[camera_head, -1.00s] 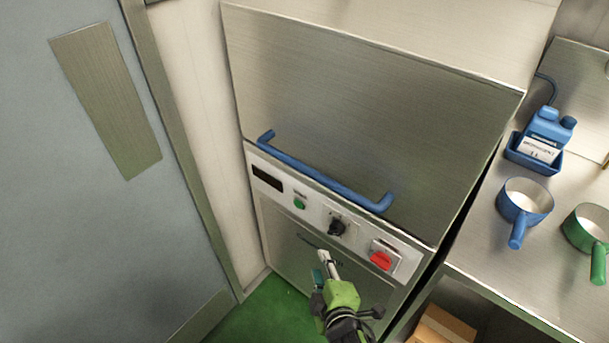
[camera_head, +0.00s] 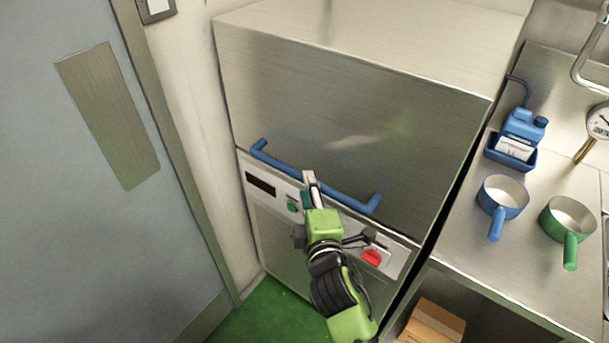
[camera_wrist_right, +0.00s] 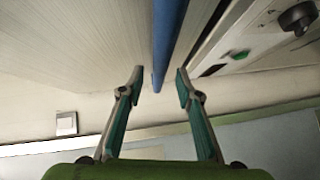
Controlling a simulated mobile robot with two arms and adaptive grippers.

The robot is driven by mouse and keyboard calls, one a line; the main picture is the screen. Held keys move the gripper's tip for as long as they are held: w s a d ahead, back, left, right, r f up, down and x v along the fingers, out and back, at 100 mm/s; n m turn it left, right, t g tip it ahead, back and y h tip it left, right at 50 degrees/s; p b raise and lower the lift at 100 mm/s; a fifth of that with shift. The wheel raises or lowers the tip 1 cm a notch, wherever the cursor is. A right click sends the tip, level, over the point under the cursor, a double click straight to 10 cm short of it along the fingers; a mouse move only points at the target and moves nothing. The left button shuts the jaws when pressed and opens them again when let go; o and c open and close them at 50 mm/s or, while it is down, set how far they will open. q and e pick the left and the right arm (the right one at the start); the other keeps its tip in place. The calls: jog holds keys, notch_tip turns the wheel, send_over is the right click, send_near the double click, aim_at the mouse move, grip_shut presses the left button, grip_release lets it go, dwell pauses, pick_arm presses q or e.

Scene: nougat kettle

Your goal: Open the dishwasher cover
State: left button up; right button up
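The dishwasher's steel cover (camera_head: 340,112) is down, with a blue bar handle (camera_head: 346,200) along its lower front edge. My right gripper (camera_head: 308,181) is at the middle of the handle in the head view. In the right wrist view the gripper (camera_wrist_right: 158,84) is open, and the blue handle (camera_wrist_right: 166,45) runs between the lines of its two fingers. The fingers are apart from the bar on both sides. The gripper body hides part of the control panel (camera_head: 262,183). My left gripper is not in view.
A cardboard box (camera_head: 436,322) is below. A grey door (camera_head: 60,220) stands at left; green floor (camera_head: 265,315) shows between.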

jog(key=shift+x, duration=2.25)
grip_shut()
